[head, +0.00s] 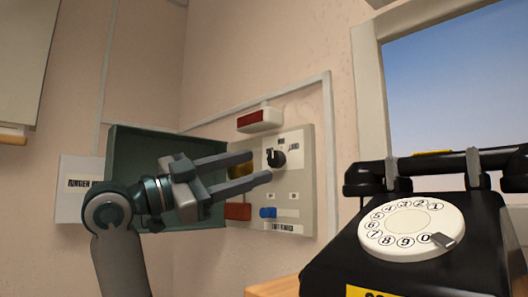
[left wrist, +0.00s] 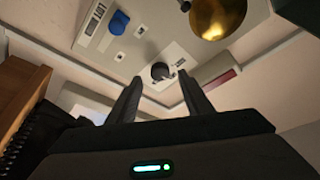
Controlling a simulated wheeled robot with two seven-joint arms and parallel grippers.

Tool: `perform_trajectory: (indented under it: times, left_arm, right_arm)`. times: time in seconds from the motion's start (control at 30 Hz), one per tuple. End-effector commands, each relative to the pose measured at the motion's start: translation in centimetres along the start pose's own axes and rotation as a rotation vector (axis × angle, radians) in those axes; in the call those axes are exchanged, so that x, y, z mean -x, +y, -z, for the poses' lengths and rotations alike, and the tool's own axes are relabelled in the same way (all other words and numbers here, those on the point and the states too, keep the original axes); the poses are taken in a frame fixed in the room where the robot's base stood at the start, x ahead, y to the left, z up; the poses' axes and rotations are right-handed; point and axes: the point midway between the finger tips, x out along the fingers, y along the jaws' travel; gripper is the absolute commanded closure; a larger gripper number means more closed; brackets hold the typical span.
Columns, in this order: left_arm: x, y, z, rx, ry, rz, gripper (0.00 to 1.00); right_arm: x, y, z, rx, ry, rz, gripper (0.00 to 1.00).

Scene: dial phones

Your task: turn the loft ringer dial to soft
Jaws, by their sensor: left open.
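The ringer panel (head: 297,195) is a pale plate on the wall with a black round dial (head: 273,158) in its upper part. A blue slider (head: 267,212) sits lower on the panel, above a label that seems to read "LOFT RINGER". My left gripper (head: 262,166) is open, its fingers pointing right toward the dial. In the left wrist view the dial (left wrist: 160,71) shows beyond and between the two fingertips (left wrist: 163,83), apparently not gripped. The words around the dial are too small to read surely. My right gripper is in neither view.
A black rotary phone (head: 480,240) stands at the right front. A dark green open box (head: 140,142) is behind my left gripper.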

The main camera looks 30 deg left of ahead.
Motion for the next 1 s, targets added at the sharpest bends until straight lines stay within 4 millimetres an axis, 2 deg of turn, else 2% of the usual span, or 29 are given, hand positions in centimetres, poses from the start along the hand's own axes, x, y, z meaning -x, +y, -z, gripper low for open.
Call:
perform_trajectory:
  times: [0.1, 0.3, 0.7, 0.87, 0.9, 1.0]
  left_arm:
    - [-2.0, -0.1, 0.2, 0.004, 0.000, -0.003, 0.54]
    - [-3.6, 0.0, 0.1, 0.001, -0.001, -0.002, 0.54]
    - [-4.0, 0.1, -0.1, 0.000, -0.001, -0.001, 0.54]
    - [-4.0, 0.1, -0.1, 0.000, -0.001, -0.001, 0.92]
    - [-4.0, 0.1, -0.1, 0.000, -0.001, -0.002, 0.95]
    - [-4.0, 0.1, -0.1, 0.001, -0.001, -0.002, 0.95]
  right_arm:
    - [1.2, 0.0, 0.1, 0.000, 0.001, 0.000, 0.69]
    - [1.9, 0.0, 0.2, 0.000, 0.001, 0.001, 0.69]
    - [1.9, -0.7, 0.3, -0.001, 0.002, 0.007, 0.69]
    - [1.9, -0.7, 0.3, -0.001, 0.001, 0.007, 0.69]
    - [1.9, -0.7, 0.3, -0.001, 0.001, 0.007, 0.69]
    - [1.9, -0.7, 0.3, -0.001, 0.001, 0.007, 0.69]
